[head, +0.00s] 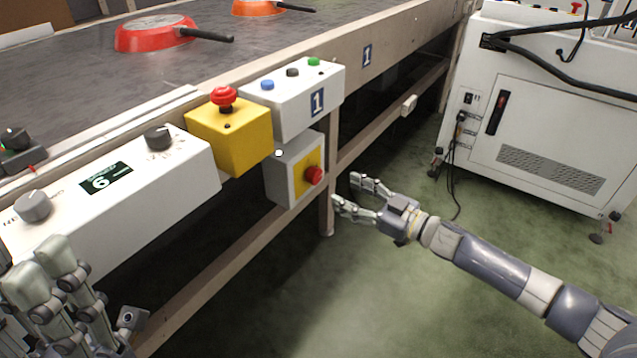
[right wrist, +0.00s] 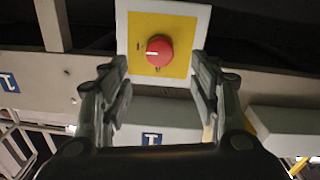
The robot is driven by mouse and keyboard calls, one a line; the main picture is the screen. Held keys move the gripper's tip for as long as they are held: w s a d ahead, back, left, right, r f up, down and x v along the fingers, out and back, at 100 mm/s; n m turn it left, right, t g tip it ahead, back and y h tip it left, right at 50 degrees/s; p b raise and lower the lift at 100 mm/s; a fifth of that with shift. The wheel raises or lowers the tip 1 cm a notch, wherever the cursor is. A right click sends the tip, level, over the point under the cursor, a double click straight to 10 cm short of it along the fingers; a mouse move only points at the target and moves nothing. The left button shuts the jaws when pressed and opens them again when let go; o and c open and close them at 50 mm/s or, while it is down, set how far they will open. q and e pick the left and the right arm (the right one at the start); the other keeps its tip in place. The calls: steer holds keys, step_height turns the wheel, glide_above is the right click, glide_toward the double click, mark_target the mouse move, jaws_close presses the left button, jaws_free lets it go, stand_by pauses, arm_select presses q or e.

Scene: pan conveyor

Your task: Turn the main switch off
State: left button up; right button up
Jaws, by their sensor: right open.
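The main switch is a red rotary knob (head: 314,175) on a yellow plate, on the side of a grey box (head: 283,181) below the conveyor's edge. In the right wrist view the red knob (right wrist: 159,51) faces the camera on its yellow plate (right wrist: 176,29), with a short white mark lying about level. My right gripper (head: 345,191) is open and empty, just right of the knob and apart from it. In the right wrist view its fingers (right wrist: 160,76) stand left and right of the knob. My left gripper (head: 48,268) is at the lower left; its opening is unclear.
A yellow box with a red stop button (head: 223,97) and a white button box (head: 300,98) sit just above the switch. A white control panel (head: 120,200) is to the left. A table leg (head: 328,200) stands beside the switch. A white cabinet (head: 540,110) is at right; green floor between is free.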

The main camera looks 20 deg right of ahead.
mark_target(318, 178)
steer(key=b+x, duration=0.2)
steer(key=x, duration=0.5)
steer(key=shift+w+a, duration=0.2)
steer(key=shift+w, duration=0.15)
steer(key=shift+w+a, duration=0.35)
steer(key=shift+w, duration=0.1)
steer(key=shift+c, duration=0.2)
steer(key=c, duration=1)
